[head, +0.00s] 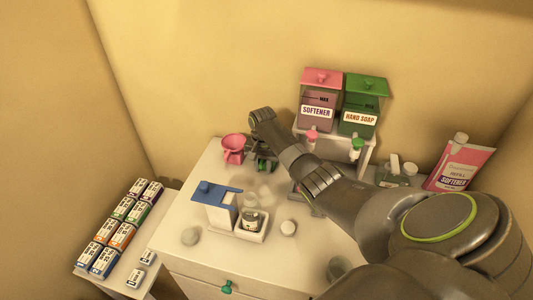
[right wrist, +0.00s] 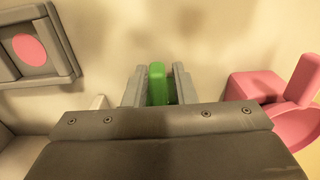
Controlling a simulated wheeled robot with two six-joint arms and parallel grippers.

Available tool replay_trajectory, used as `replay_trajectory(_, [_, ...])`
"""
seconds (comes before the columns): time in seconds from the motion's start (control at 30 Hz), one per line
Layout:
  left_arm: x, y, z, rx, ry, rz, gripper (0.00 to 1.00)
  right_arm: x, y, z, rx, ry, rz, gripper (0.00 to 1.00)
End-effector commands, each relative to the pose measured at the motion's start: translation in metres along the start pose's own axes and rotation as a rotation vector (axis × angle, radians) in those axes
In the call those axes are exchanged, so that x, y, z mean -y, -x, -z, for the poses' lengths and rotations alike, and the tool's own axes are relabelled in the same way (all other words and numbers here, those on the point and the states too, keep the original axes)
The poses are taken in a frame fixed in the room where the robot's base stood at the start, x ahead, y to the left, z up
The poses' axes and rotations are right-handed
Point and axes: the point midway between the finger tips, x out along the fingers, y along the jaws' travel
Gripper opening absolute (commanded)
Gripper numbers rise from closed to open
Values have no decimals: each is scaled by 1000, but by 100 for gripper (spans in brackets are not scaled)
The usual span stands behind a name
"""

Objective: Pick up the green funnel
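The green funnel is mostly hidden by my right gripper. In the right wrist view, a green upright part of the green funnel (right wrist: 157,84) stands between the two grey fingertips. My right gripper (right wrist: 159,86) is open around this part, with some space showing between the fingers. In the head view, my right gripper (head: 265,156) points down at the back of the white cabinet top, and dark green shows at the funnel (head: 263,167). A pink funnel (head: 233,144) is just left of it; it also shows in the right wrist view (right wrist: 262,92). My left gripper is out of view.
Softener (head: 317,105) and hand soap (head: 361,108) dispensers stand on a raised rack behind my arm. A blue-lidded container (head: 215,203), a small tray (head: 250,233) holding a jar, and stones are in front. Several small boxes (head: 122,208) fill the left stand. A pink refill pouch (head: 459,163) leans at right.

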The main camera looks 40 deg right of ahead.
Motion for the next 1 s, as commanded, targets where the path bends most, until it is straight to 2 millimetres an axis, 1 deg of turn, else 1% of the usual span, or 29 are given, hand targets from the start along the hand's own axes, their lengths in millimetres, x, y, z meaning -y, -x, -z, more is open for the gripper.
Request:
replay_trajectory(0.03, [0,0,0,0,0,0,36,0,0,0,-1,0,0,17])
replay_trajectory(0.17, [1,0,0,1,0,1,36,0,0,0,-1,0,0,0])
replay_trajectory(0.47, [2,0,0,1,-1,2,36,0,1,1,-2,-1,0,0])
replay_trajectory(0.57, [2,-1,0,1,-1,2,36,0,6,1,-3,0,1,0])
replay_trajectory(0.73, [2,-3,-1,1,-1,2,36,0,28,2,-6,0,2,0])
replay_trajectory(0.9, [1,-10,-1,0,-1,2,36,1,62,2,-6,-1,3,0])
replay_trajectory(1.0, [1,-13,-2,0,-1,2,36,0,80,1,-5,0,3,0])
